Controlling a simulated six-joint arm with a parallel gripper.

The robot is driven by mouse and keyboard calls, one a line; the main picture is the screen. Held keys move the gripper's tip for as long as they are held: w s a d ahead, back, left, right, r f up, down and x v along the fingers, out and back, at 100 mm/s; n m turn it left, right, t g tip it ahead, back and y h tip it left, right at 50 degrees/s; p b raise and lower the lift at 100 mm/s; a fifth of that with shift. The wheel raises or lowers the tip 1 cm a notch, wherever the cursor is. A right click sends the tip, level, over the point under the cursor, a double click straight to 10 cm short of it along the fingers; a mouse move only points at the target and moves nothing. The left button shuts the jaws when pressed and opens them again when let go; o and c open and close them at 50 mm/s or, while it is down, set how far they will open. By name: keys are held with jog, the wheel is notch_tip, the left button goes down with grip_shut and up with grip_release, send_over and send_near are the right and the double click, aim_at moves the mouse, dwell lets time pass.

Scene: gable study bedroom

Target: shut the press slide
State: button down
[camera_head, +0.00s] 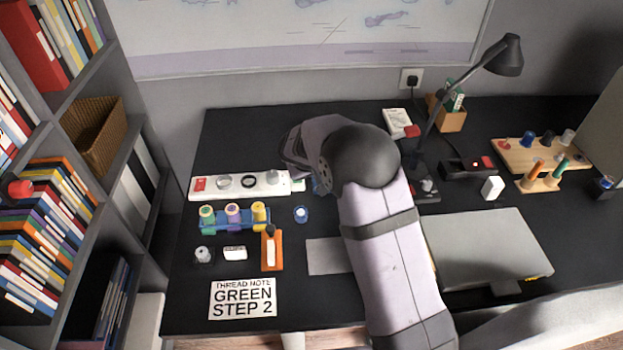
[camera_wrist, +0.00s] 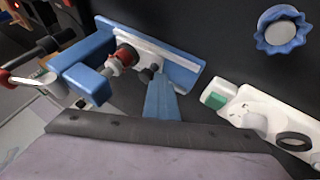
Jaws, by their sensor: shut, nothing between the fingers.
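In the wrist view, a blue press-like fixture (camera_wrist: 88,52) stands on the dark desk, with a pale plate, a red collar and a blue block on its near left side. A blue tapered bar (camera_wrist: 162,100) runs from it toward my gripper; whether it is the slide, I cannot tell. My gripper (camera_wrist: 155,130) fills the bottom edge as a lilac body with a dark front strip. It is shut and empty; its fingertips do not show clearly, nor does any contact.
A white switch strip (camera_head: 240,185) lies left of my arm; it also shows in the wrist view (camera_wrist: 262,118). A blue scalloped cap (camera_head: 301,214) sits nearby. A thread spool rack (camera_head: 233,222) stands left, a grey laptop (camera_head: 490,245) right, and a lamp (camera_head: 503,55) behind.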

jog(key=shift+d, duration=0.3)
jog(key=shift+s+a+f+b, duration=0.15)
jog(key=shift+a+b, duration=0.2)
jog(key=shift+a, duration=0.3)
jog(key=a, duration=0.2)
jog(key=a+b, duration=0.1)
jog(key=shift+s, duration=0.25)
jog(key=b+v, duration=0.1)
jog(key=v, duration=0.9)
jog(key=shift+s+a+r, duration=0.1)
jog(key=shift+r, duration=0.1)
